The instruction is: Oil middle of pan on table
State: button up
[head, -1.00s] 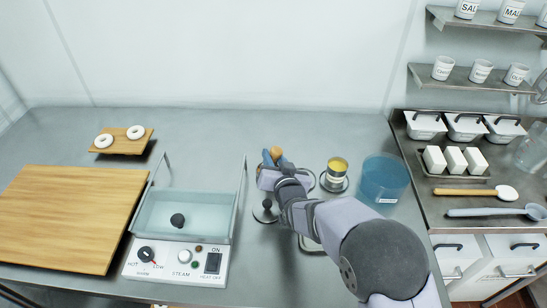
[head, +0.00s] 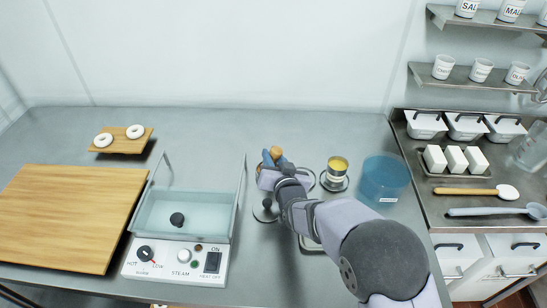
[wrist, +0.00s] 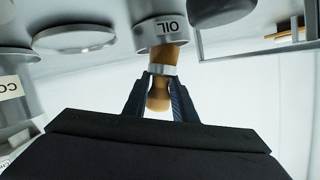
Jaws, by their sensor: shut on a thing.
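My gripper (head: 274,160) is shut on the wooden handle of a brush (head: 276,151), left of the oil cup and above the table. The wrist view, which is upside down, shows the two dark fingers (wrist: 160,90) on either side of the brush handle (wrist: 158,102), with a metal band above it.
A round lid with a black knob (head: 266,205) lies left of my arm. The water-filled kettle (head: 185,215), cutting board (head: 65,215) and bagel board (head: 120,147) are left. A blue tub (head: 385,180) stands right of the oil. The back of the table is clear.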

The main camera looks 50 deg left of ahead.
aim_at(274, 149)
jog(key=shift+r+p, duration=1.6)
jog(key=shift+r, duration=1.85)
jog(key=shift+w, duration=0.1)
